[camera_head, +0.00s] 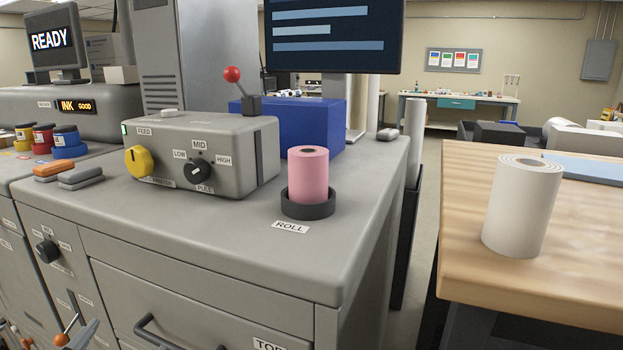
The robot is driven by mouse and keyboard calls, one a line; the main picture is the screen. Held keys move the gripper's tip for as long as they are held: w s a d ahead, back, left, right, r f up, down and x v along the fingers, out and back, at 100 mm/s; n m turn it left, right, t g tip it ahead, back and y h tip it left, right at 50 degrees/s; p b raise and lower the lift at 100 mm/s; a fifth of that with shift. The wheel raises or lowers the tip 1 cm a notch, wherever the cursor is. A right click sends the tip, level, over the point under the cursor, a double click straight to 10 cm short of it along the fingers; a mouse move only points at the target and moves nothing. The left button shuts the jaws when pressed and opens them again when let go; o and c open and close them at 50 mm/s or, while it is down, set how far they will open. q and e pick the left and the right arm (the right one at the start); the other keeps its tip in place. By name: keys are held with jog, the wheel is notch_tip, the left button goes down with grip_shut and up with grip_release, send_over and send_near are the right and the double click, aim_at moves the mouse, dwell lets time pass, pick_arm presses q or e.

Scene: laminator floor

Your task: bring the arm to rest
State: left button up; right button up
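At the lower left corner, a blue-grey wedge-shaped piece (82,335) and some small dark parts show at the picture's edge. They may belong to my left gripper, but they are cut off and I cannot tell whether it is open or shut. My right gripper is not in view. A pink roll (308,174) stands upright in a dark round holder (309,209) on the grey machine top (240,237), behind the ROLL label. Neither gripper is seen touching it.
A control box (232,150) with a yellow knob, a black dial and a red-knobbed lever (233,76) stands left of the pink roll. A blue box (310,125) is behind. A white roll (522,207) stands on the wooden table (470,260). A gap separates machine and table.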

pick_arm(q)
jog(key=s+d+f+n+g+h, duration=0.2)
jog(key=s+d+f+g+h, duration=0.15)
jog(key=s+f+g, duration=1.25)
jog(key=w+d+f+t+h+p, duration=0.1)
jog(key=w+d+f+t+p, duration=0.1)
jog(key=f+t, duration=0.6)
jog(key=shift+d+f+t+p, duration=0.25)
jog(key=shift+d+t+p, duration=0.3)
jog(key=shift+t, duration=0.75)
